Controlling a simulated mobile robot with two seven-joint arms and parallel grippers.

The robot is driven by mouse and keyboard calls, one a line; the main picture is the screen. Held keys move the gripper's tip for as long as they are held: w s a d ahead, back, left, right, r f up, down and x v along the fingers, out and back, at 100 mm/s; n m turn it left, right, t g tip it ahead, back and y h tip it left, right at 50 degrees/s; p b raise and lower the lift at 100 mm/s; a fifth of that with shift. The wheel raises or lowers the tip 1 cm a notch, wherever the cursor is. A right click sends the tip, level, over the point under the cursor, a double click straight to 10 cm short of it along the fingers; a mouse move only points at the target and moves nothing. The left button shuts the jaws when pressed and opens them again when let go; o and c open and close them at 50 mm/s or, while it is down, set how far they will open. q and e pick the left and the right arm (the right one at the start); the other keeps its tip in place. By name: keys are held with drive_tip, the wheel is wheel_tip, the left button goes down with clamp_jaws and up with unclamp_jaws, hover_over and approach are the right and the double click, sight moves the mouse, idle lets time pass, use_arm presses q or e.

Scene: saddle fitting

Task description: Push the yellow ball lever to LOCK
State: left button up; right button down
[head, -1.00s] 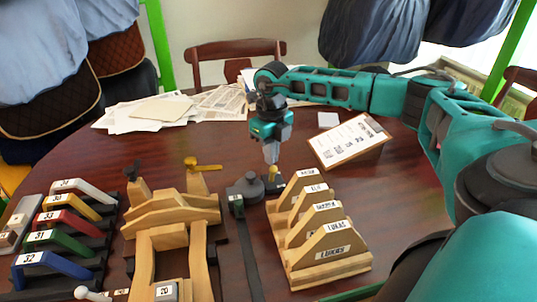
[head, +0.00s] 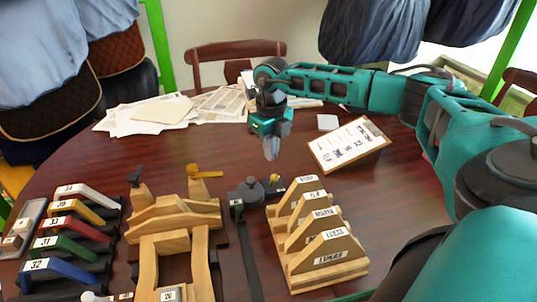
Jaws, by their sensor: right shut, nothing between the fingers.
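A small yellow-topped lever (head: 274,180) stands on a dark fitting (head: 254,190) with a round grey knob, behind the wooden rack. Its ball shape and any LOCK mark are too small to make out. My right gripper (head: 271,150) points down just above and behind the yellow top; its fingers are shut and empty, and a small gap seems to show between them and the lever. Another yellow lever (head: 205,172) lies sideways at the back of the wooden saddle-tree frame (head: 172,220). My left gripper is not in view.
A wooden rack (head: 325,270) with labelled dividers stands at the front right. Numbered coloured handles (head: 60,243) stand at the left. The table (head: 370,200) right of the rack is clear.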

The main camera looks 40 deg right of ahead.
wheel_tip(320, 180, up, 4)
drive_tip(key=p, duration=0.2)
drive_tip(key=shift+p, duration=0.35)
drive_tip(key=shift+f, duration=0.1)
idle(0.3)
